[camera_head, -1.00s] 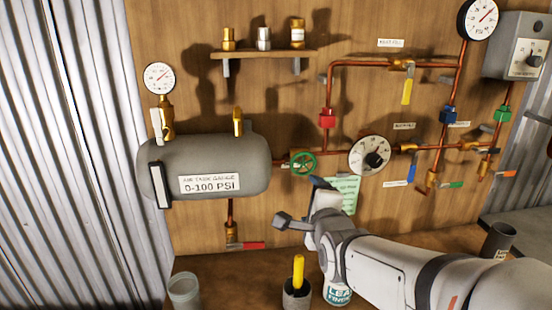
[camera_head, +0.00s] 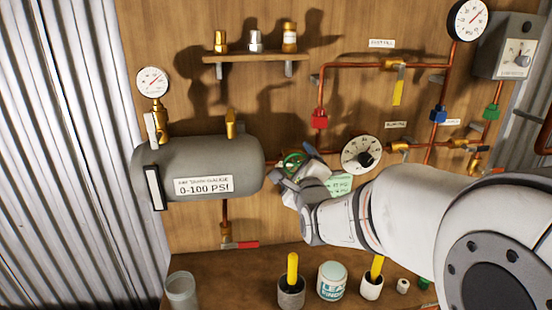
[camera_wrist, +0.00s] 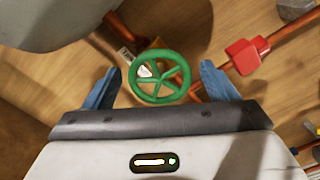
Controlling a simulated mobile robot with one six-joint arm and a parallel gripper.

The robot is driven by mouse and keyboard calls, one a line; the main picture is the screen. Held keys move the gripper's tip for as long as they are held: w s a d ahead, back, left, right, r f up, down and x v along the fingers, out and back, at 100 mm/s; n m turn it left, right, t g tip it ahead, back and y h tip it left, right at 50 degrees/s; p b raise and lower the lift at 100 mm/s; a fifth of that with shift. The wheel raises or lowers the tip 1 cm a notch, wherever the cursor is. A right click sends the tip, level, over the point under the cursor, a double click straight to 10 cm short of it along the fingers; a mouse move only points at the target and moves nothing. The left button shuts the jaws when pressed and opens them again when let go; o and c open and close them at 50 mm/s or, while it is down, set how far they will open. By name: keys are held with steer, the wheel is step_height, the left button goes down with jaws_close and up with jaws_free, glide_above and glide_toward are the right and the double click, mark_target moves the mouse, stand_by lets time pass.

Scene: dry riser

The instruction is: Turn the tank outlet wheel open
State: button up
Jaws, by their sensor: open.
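The tank outlet wheel is a green spoked handwheel (camera_wrist: 159,77) on the copper pipe to the right of the grey tank (camera_head: 200,160). In the head view the wheel (camera_head: 293,162) is partly hidden by my gripper (camera_head: 288,180). In the wrist view my gripper (camera_wrist: 160,88) is open, with one blue finger on each side of the wheel. Gaps show between the fingers and the rim. I cannot tell how far the wheel lies beyond the fingertips.
A round dial (camera_head: 362,155) is just right of the wheel. A red fitting (camera_wrist: 243,56) sits on the pipe nearby. Below, a bench (camera_head: 225,285) holds several cups and a leak-finder tub (camera_head: 332,281). A shelf (camera_head: 255,58) with fittings is above.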

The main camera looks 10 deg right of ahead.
steer(key=shift+w, duration=0.3)
steer(key=shift+c, duration=0.3)
steer(key=c, duration=0.9)
